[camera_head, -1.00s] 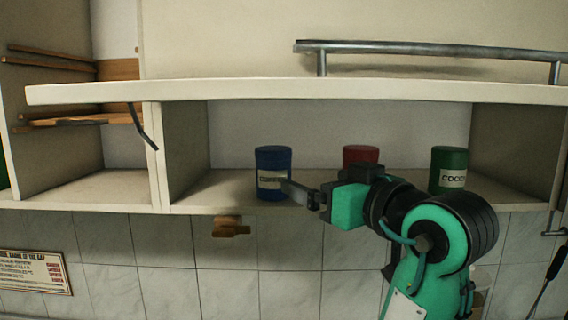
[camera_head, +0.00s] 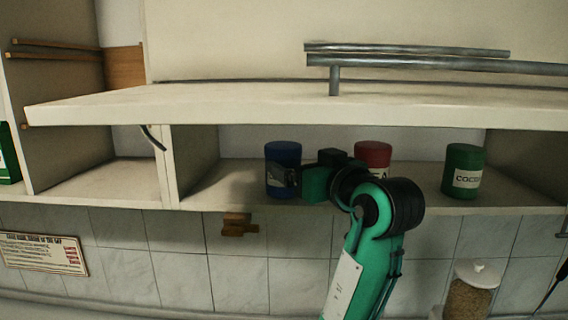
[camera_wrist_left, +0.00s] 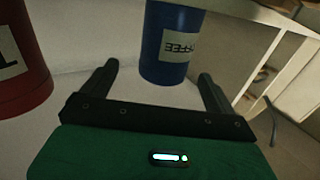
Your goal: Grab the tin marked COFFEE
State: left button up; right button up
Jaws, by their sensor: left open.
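The COFFEE tin is a blue cylinder (camera_head: 283,151) standing upright on the cupboard shelf (camera_head: 225,176). In the left wrist view the blue tin (camera_wrist_left: 172,38) shows part of its white label, upside down, with the letters "FFEE". My left gripper (camera_head: 289,178) is in front of the tin and partly hides its label in the head view. In the left wrist view the fingers of my left gripper (camera_wrist_left: 157,70) are spread and empty, with the tin lying ahead, in line with the gap. Whether the fingertips reach past its near side I cannot tell. My right gripper is not in view.
A red tin (camera_head: 373,153) stands right of my gripper, and shows close by in the left wrist view (camera_wrist_left: 22,55). A green tin marked COCOA (camera_head: 464,168) stands farther right. The flap edge (camera_head: 250,110) runs above the tins. A glass jar (camera_head: 468,295) stands below.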

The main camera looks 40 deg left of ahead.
aim_at(293, 159)
pick_arm(q)
jog(key=p+x, duration=0.3)
jog(key=x, duration=0.1)
jog(key=shift+s+a+r, duration=0.15)
jog(key=shift+s+r, duration=0.1)
jog(key=shift+s, duration=0.1)
jog(key=shift+w+a+f+p, duration=0.15)
jog(key=shift+a+p, duration=0.2)
jog(key=shift+a, duration=0.1)
jog(key=shift+d, duration=0.1)
jog(key=shift+c, duration=0.2)
jog(key=c, duration=1.1)
jog(key=shift+c, duration=0.2)
jog(key=shift+w, duration=0.1)
